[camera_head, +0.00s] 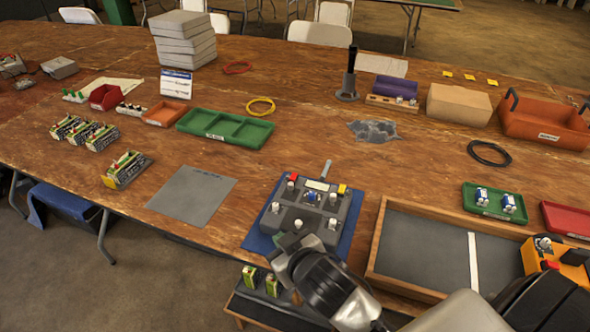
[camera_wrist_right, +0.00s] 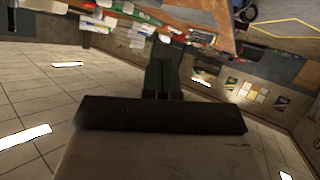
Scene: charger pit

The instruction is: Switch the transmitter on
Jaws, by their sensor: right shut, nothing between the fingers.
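The transmitter (camera_head: 298,222) is a dark grey box on a blue mat (camera_head: 258,243) near the table's front edge. It has white-topped sticks and knobs, a red and a yellow switch at its far corners, a small pale display and a grey antenna. Its switch position is too small to tell. My right gripper (camera_head: 288,243) is at the transmitter's near edge, and my arm hides part of that edge. I cannot tell whether it touches. In the right wrist view the dark fingers (camera_wrist_right: 162,78) are together and empty. My left gripper is not in view.
A wooden-framed tray (camera_head: 415,245) with a white strip lies right of the transmitter. A grey mat (camera_head: 192,194) lies left of it. Green (camera_head: 225,128) and orange (camera_head: 545,122) trays stand farther back. Small batteries (camera_head: 260,283) sit on a lower shelf in front.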

